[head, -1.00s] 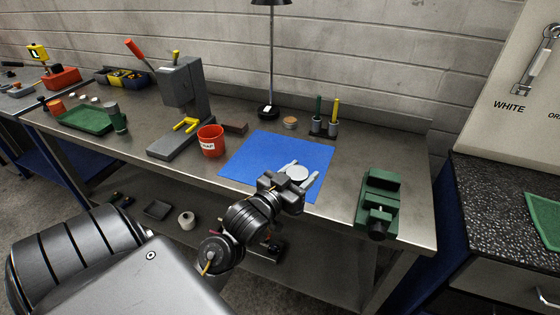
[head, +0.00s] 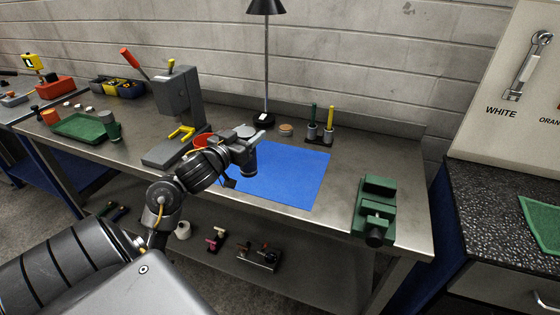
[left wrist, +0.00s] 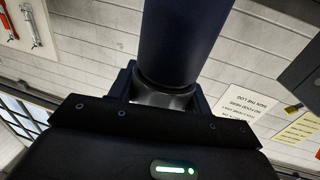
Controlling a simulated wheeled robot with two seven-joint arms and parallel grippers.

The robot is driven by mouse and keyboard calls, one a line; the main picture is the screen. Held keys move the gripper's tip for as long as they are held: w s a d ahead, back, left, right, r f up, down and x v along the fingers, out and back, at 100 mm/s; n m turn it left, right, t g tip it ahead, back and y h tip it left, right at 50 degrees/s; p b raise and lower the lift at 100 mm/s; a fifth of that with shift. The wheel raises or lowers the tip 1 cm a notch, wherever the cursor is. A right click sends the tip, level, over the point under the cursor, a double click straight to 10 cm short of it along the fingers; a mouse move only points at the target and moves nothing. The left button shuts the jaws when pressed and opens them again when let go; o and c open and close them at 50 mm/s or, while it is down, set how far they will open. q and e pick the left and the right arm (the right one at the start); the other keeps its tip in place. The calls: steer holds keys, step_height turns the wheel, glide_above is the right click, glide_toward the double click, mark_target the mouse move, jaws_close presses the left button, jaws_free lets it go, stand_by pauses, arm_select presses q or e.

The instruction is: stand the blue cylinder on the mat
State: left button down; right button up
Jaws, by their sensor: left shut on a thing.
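My left gripper (head: 254,138) is over the far left part of the blue mat (head: 288,172). It is shut on a cylinder whose pale grey round top (head: 246,131) shows between the fingers in the head view. In the left wrist view the held blue cylinder (left wrist: 184,40) is dark blue with a grey band near the jaws. The rest of the mat is bare. My right gripper is in neither view.
A red mug (head: 203,139) is partly hidden behind my left arm. A grey press (head: 177,100) stands left of the mat. A green vise (head: 375,208) is at the right. A lamp (head: 266,60) and a pen holder (head: 320,132) stand behind the mat.

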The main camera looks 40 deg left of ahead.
arm_select(q)
steer(key=w+d+f+p, duration=0.1)
steer(key=w+d+f, duration=0.1)
steer(key=w+f, duration=0.9)
steer(key=shift+w+d+f, duration=0.25)
steer(key=shift+d+f, duration=0.15)
steer(key=shift+f, duration=0.2)
steer(key=c, duration=0.6)
jaws_free()
steer(key=shift+c, duration=0.2)
